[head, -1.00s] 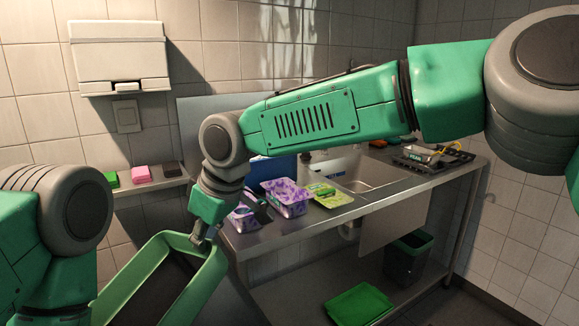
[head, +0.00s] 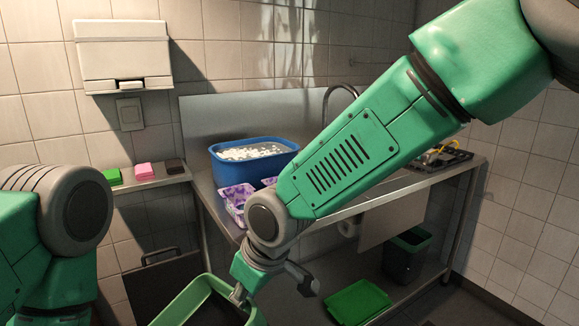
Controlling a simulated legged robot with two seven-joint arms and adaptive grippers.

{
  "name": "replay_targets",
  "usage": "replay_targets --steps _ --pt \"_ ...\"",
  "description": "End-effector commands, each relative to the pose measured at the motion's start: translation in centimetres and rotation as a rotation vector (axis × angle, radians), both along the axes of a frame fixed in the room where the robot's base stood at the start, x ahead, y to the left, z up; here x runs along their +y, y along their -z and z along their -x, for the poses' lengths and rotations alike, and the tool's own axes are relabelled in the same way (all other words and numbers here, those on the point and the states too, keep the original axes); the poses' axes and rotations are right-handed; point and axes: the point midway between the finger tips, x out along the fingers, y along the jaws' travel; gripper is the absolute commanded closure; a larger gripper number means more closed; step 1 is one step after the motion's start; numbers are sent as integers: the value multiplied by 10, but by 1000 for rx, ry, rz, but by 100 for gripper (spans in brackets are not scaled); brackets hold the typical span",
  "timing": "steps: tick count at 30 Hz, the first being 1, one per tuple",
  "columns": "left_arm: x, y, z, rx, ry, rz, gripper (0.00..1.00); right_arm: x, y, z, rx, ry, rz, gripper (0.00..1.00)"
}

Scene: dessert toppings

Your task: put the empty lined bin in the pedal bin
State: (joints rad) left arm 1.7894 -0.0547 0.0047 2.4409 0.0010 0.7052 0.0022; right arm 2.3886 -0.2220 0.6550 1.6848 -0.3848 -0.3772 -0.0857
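A green-rimmed bin with a dark inside (head: 186,313), which I take to be the lined bin, is at the bottom of the head view, partly cut off by the frame. My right gripper (head: 241,294) holds its rim at the right end. A dark upright panel with a handle (head: 158,284) stands just behind the bin; it may be part of the pedal bin, but I cannot tell. A dark bin with a green rim (head: 402,262) stands under the sink. My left arm is at the left edge; its gripper is out of view.
A steel counter (head: 408,182) holds a blue tub of white pieces (head: 256,152), purple patterned tubs (head: 237,199) and a black tray (head: 443,157). A green lid-like tray (head: 358,301) lies on the lower shelf. A wall ledge (head: 150,184) holds colored blocks.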

Motion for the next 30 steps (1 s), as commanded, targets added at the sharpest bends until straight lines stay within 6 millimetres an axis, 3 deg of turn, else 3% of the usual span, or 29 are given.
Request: replay_targets --steps 5,12,21,30 --pt "0 0 0 0 0 0 58 -49 21 9 -3 148 4 100" --pt "0 0 0 0 0 0 58 -134 42 16 -2 429 2 100" --pt "0 0 0 0 0 0 58 -238 47 30 -3 773 1 100" --pt "0 0 0 0 0 0 58 -296 43 44 -3 961 0 100"
